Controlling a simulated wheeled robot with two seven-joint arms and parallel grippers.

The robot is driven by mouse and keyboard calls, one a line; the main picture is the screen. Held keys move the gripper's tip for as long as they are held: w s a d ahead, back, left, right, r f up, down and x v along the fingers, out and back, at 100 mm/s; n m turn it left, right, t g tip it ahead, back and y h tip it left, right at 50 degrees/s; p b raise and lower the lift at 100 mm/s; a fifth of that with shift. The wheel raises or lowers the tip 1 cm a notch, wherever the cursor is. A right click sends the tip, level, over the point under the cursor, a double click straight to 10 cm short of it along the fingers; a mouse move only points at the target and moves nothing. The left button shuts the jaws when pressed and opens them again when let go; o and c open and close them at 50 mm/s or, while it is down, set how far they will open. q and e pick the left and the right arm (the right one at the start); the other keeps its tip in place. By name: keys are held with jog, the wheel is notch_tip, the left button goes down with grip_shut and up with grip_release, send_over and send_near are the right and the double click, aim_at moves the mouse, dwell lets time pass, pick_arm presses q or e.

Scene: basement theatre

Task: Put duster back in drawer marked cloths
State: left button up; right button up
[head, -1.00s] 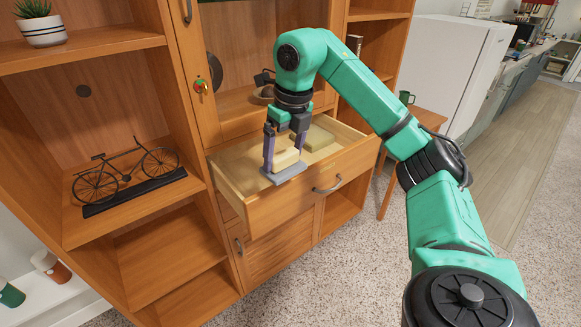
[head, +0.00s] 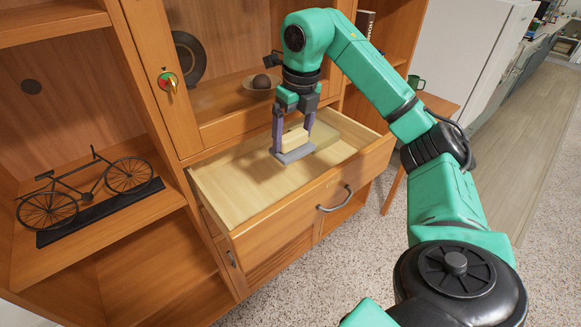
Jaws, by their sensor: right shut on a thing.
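The duster (head: 294,154) has a pale wooden block on a flat grey pad. My right gripper (head: 293,134) is shut on its wooden block, fingers pointing down and pad underneath. The duster is over the inside of the open wooden drawer (head: 290,205), toward its back half. A shadow lies on the drawer floor to its left; I cannot tell whether the pad touches the floor. A pale flat block (head: 338,131) lies in the drawer behind and right of the duster, partly hidden. No label is readable on the drawer front. My left gripper is out of view.
A model bicycle (head: 88,195) stands on the left shelf. Above the drawer, a cupboard door with a key (head: 168,82) stands left of a shelf with a bowl (head: 259,86). A stool (head: 437,104) with a green mug (head: 415,82) is to the right. The drawer's left part is clear.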

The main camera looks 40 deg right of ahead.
aim_at(299, 153)
jog(key=f+b, duration=0.1)
jog(key=f, duration=0.4)
jog(key=f+b, duration=0.1)
jog(key=f, duration=0.4)
jog(key=f+b, duration=0.1)
jog(key=f, duration=0.5)
jog(key=shift+s+a+b, duration=0.3)
jog(key=shift+s+b, duration=0.05)
jog(key=shift+s, duration=0.05)
jog(key=o, duration=0.8)
jog(key=shift+w, duration=0.1)
jog(key=r, duration=0.4)
jog(key=s+r+p, duration=0.1)
jog(key=r, duration=0.3)
jog(key=s+r+p, duration=0.1)
jog(key=r, duration=0.3)
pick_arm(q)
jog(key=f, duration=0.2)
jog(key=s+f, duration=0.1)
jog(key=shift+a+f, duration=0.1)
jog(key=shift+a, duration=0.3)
pick_arm(e)
jog(key=shift+f, duration=0.1)
jog(key=shift+w, duration=0.1)
